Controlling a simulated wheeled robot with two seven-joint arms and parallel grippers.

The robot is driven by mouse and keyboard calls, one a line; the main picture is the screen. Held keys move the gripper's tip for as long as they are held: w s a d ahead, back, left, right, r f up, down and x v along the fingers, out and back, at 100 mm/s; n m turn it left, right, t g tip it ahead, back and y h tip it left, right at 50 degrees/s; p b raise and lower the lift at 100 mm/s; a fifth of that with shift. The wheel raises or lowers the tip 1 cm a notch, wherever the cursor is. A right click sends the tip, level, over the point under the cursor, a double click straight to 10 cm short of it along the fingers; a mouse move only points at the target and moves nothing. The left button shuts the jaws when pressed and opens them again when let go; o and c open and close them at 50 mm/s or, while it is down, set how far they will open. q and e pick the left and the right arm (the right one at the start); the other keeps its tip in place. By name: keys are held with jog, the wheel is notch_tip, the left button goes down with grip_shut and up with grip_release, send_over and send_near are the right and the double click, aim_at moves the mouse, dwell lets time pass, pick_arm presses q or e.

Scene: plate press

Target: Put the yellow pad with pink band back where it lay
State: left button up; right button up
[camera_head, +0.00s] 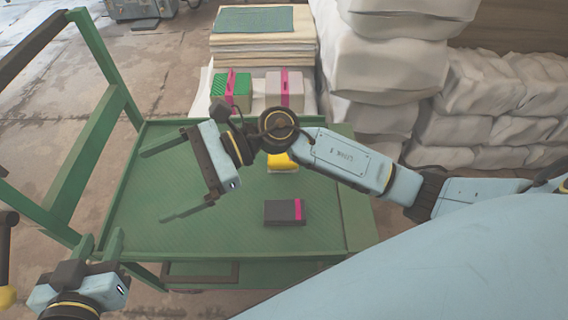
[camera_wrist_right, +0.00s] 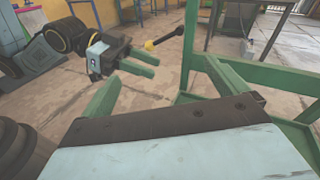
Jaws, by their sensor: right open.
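The yellow pad (camera_head: 281,163) lies on the green cart top, mostly hidden behind my right arm in the head view; its pink band cannot be seen. My right gripper (camera_head: 174,180) is open and empty above the cart, left of the yellow pad, fingers pointing left. Its spread fingers also show in the right wrist view (camera_wrist_right: 160,85). My left gripper (camera_head: 96,246) is at the lower left, beside the cart's corner, with its fingers apart and nothing between them. It also shows in the right wrist view (camera_wrist_right: 140,63).
A dark pad with pink band (camera_head: 284,212) lies near the cart's front. A green pad (camera_head: 238,90) and a pale pad (camera_head: 285,90), both pink-banded, stand behind the cart before stacked sheets (camera_head: 262,50). White sacks (camera_head: 390,60) fill the back right. The green cart's (camera_head: 140,225) left side is clear.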

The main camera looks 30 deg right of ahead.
jog(key=w+d+r+m+t+h, duration=0.2)
jog(key=d+r+m+t, duration=0.25)
jog(key=m+t, duration=0.8)
jog(key=w+d+r+m+t+h, duration=0.1)
jog(key=d+r+m+t+h, duration=0.35)
jog(key=m, duration=1.55)
jog(key=s+d+f+m+g+h, duration=0.2)
jog(key=d+f+m, duration=0.3)
jog(key=m, duration=0.5)
jog(key=s+d+f+m+g+h, duration=0.1)
jog(key=s+d+f+m+h, duration=0.3)
jog(key=f+m, duration=0.5)
jog(key=shift+s+d+f+m+g+h, duration=0.2)
jog(key=shift+d+f+m+g+h, duration=0.15)
jog(key=shift+m+h, duration=0.5)
